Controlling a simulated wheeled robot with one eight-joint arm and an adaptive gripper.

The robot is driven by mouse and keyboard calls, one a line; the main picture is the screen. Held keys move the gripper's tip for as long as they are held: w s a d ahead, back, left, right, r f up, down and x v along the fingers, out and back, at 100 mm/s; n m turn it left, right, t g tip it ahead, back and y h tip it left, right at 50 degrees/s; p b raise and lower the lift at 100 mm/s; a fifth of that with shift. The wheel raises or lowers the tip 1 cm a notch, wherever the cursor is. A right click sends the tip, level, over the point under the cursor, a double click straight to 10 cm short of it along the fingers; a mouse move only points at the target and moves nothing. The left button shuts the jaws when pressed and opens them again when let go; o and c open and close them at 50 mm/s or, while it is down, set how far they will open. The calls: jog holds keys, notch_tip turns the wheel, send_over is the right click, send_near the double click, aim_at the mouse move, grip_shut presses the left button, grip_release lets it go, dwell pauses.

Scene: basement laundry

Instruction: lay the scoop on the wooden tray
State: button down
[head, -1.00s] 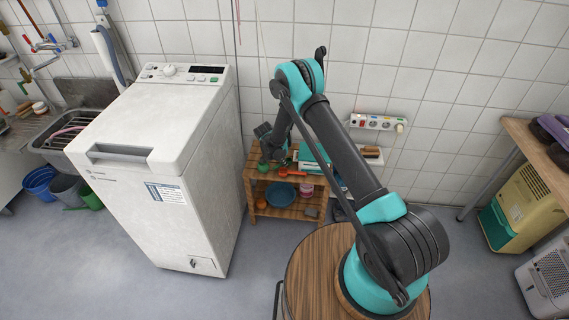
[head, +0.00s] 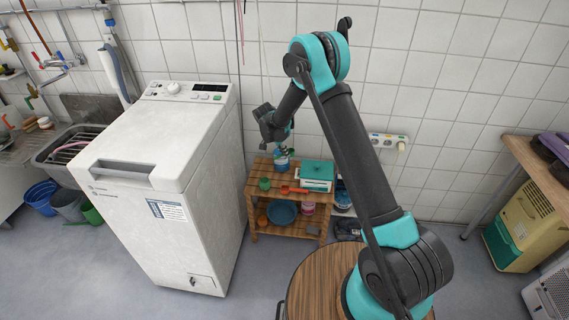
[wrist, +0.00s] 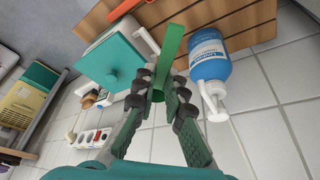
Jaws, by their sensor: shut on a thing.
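My gripper (wrist: 160,92) is shut on a long, narrow green thing (wrist: 172,42), which sticks out beyond the fingertips; it may be the scoop, but its far end is cut off or unclear. In the head view, my gripper (head: 277,138) is above the low slatted wooden rack (head: 256,207), by the blue bottle, and what it holds is too small to make out. An orange-red handled thing (head: 294,190) lies on the rack top; its edge shows in the wrist view (wrist: 147,38). I cannot pick out a separate wooden tray.
A green cup (head: 264,184), a blue pump bottle (head: 281,162) and a white box with a teal lid (head: 317,172) stand on the rack. A blue bowl (head: 281,212) is on its lower shelf. A white washing machine (head: 165,180) stands left, a tiled wall behind.

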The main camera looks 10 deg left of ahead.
notch_tip(320, 180, up, 2)
jog(key=shift+r, duration=0.25)
jog(key=shift+d+r, duration=0.15)
jog(key=s+d+r+n+t+y, duration=0.1)
jog(key=s+d+r+n+y, duration=0.3)
jog(key=d, duration=1)
jog(key=s+d+r+n+h, duration=0.15)
jog(key=d+r+n, duration=0.45)
jog(key=d, duration=0.9)
jog(key=s+f, duration=0.6)
jog(key=shift+s+m+y, duration=0.3)
jog(key=shift+s+y, duration=0.1)
jog(key=shift+y, duration=0.05)
jog(key=shift+d+f, duration=0.1)
